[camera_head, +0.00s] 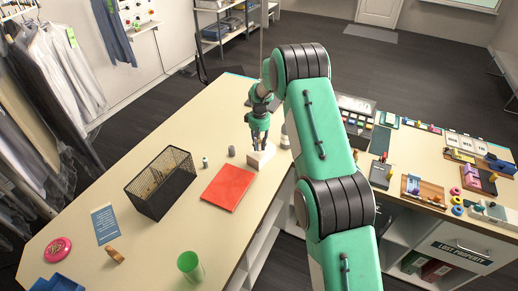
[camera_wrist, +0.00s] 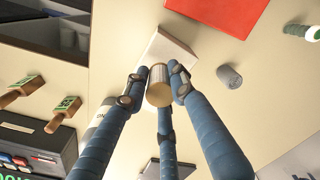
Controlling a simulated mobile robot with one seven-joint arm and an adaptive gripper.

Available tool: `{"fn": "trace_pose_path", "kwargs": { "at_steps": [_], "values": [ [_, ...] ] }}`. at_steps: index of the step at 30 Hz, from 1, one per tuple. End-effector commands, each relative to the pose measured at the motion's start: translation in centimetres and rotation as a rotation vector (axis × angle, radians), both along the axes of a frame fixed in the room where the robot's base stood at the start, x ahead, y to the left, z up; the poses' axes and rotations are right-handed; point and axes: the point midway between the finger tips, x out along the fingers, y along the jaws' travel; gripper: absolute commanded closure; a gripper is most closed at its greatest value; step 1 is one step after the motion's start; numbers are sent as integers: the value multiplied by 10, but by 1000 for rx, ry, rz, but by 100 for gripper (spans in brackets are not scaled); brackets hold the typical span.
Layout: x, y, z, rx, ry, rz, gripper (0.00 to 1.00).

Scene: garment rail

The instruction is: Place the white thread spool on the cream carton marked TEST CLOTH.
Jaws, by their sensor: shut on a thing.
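My gripper (camera_head: 259,143) has its fingers closed around the white thread spool (camera_wrist: 158,76), whose tan round end faces the wrist camera (camera_wrist: 158,95). In the head view the fingers hide most of the spool. A pale cream carton (camera_head: 263,157) sits on the table right below the fingertips. It also shows in the wrist view (camera_wrist: 166,48), just beyond the spool. The spool appears over or at the carton's near part; I cannot tell whether they touch. No marking on the carton is readable.
A red folder (camera_head: 228,187) lies close in front of the carton. A black mesh basket (camera_head: 160,182) stands further left. A pale bottle (camera_head: 285,140) stands close on the right.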

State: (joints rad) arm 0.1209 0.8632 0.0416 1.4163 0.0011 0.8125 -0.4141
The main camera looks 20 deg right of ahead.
Motion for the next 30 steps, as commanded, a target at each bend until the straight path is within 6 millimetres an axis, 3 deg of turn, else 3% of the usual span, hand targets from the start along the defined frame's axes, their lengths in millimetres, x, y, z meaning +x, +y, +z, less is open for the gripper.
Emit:
{"fn": "trace_pose_path", "kwargs": {
  "at_steps": [17, 30],
  "values": [
    [7, -1, -3, 1, 1, 0, 93],
    [7, -1, -35, 0, 0, 0, 93]
  ]
}}
